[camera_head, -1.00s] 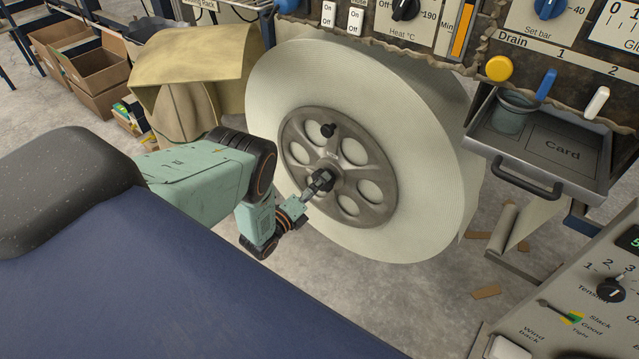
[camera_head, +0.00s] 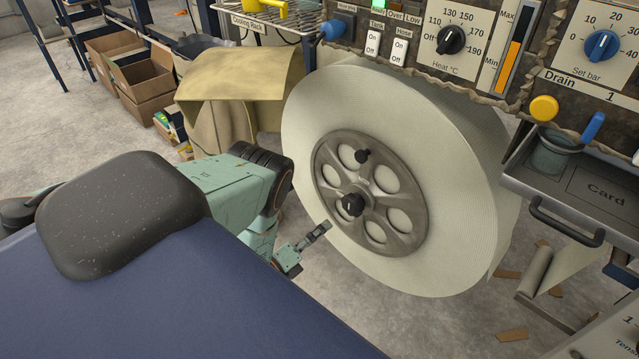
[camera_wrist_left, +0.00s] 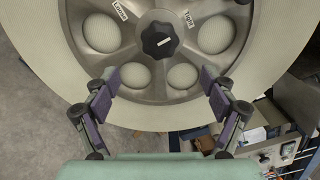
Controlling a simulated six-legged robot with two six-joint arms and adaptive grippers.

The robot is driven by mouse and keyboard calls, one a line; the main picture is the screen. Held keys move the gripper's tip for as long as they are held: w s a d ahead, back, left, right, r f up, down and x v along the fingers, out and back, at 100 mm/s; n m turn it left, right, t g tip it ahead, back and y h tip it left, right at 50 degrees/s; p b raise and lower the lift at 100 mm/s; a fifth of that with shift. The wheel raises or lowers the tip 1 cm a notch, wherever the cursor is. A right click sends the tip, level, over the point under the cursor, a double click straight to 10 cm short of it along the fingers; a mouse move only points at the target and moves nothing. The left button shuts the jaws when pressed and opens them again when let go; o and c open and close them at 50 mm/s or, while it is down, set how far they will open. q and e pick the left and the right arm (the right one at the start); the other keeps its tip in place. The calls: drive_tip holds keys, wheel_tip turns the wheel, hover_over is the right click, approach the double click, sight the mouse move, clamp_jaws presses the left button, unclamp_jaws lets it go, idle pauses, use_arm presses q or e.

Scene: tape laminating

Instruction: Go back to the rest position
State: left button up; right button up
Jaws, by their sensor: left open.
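My left gripper (camera_head: 316,234) is in front of the lower left part of a large white tape roll (camera_head: 300,115) and its grey spoked hub. In the left wrist view its two fingers (camera_wrist_left: 160,88) are spread wide with nothing between them. The black hub knob (camera_head: 352,205) is apart from the gripper, up and to the right of it in the head view. The knob also shows beyond the fingertips in the left wrist view (camera_wrist_left: 160,40). My right gripper is not in view.
A control panel with a heat dial (camera_head: 451,40) is above the roll. An open drawer (camera_head: 565,233) juts out at the right. Cardboard boxes (camera_head: 150,80) and a tan sheet (camera_head: 240,85) are at the back left.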

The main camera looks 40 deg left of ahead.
sight(349, 208)
use_arm(q)
drive_tip(key=shift+w, duration=0.1)
drive_tip(key=w, duration=0.8)
drive_tip(key=w+d, duration=0.1)
drive_tip(key=w, duration=0.3)
drive_tip(key=shift+s, duration=0.1)
